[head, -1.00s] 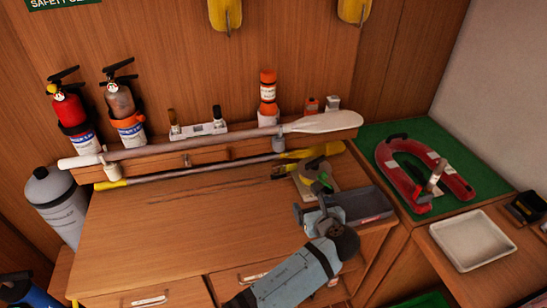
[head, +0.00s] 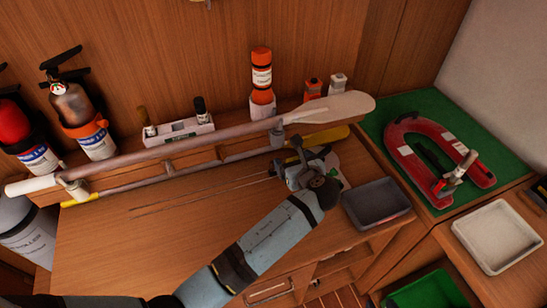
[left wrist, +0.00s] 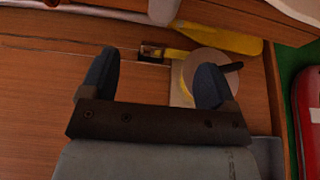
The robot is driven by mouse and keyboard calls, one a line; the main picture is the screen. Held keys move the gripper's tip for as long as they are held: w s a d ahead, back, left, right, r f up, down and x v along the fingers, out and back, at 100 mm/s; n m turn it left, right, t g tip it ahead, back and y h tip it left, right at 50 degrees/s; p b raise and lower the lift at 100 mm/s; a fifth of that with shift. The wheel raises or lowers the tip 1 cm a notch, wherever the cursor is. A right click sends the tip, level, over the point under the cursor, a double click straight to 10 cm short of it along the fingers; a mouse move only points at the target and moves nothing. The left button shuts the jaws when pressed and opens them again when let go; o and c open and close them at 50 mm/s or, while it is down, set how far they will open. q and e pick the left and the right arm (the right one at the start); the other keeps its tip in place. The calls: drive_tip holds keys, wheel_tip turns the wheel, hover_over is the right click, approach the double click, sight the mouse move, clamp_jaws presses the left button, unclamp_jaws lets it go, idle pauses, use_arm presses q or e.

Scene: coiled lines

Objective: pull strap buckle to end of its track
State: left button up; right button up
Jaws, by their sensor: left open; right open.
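My left gripper (head: 288,160) is open above the right end of the wooden bench, over the strap reel. In the left wrist view its two dark fingers (left wrist: 158,64) are spread apart. The small dark strap buckle (left wrist: 151,52) shows between and just beyond the fingertips, with nothing gripped. A short yellow strap runs from it to the round pale reel (left wrist: 212,64), which has a black handle and is partly behind the right finger. Thin track lines (left wrist: 85,53) run left from the buckle along the bench. In the head view my gripper mostly hides buckle and reel. My right gripper is not in view.
A long paddle (head: 215,140) rests on supports behind the bench top. A grey tray (head: 378,204) sits right of the reel. A red horseshoe buoy (head: 410,150) lies on green matting further right. The bench top (head: 170,235) left of my arm is clear.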

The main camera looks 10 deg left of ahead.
use_arm(q)
wheel_tip(320, 180, down, 8)
drive_tip(key=b, duration=0.7)
drive_tip(key=x, duration=1.3)
